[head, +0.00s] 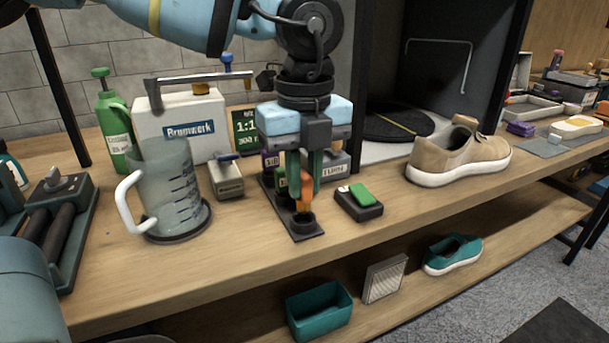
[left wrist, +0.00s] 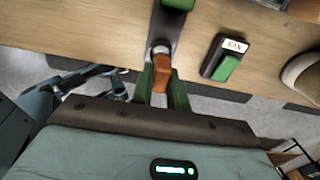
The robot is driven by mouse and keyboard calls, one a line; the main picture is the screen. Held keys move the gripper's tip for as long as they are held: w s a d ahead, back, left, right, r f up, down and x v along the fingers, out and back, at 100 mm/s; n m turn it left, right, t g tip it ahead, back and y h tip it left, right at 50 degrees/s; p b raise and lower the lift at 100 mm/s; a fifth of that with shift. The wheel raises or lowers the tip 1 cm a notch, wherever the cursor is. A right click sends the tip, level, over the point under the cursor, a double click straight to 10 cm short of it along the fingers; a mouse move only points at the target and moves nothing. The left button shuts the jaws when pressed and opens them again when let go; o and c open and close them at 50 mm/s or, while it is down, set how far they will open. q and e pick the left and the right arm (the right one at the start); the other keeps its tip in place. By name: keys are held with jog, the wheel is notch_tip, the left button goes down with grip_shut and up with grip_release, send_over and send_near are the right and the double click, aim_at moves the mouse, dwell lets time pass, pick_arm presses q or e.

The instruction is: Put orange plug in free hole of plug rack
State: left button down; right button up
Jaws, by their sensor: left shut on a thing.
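My left gripper (head: 304,184) points down over the plug rack, its two green fingers shut on the orange plug. The orange plug (head: 304,193) is upright at the front hole of the dark plug rack (head: 305,234); it also shows between the fingers in the left wrist view (left wrist: 162,72). Its lower end meets the ring of the front hole, and I cannot tell how deep it sits. A green plug (head: 281,183) stands in the rack behind it, partly hidden by the gripper. The back of the rack is hidden too. My right gripper is not in view.
A black switch box with a green rocker (head: 360,201) lies just right of the rack. A measuring jug (head: 168,190) and a small grey block (head: 227,179) stand to the left. A beige sneaker (head: 458,155) is further right. The bench edge is close in front.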

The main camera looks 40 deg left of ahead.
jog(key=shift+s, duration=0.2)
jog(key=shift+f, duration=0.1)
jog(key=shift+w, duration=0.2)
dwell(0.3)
pick_arm(q)
jog(key=shift+f+b, duration=0.25)
jog(key=shift+b, duration=0.1)
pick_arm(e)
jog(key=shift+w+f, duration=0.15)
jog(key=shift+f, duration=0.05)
pick_arm(q)
jog(key=shift+f, duration=0.35)
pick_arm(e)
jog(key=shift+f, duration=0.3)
pick_arm(q)
jog(key=shift+f+b, duration=0.45)
jog(key=shift+b, duration=0.15)
jog(key=shift+f, duration=0.1)
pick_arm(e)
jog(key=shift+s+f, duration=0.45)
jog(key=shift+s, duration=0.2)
pick_arm(q)
jog(key=shift+f+b, duration=0.35)
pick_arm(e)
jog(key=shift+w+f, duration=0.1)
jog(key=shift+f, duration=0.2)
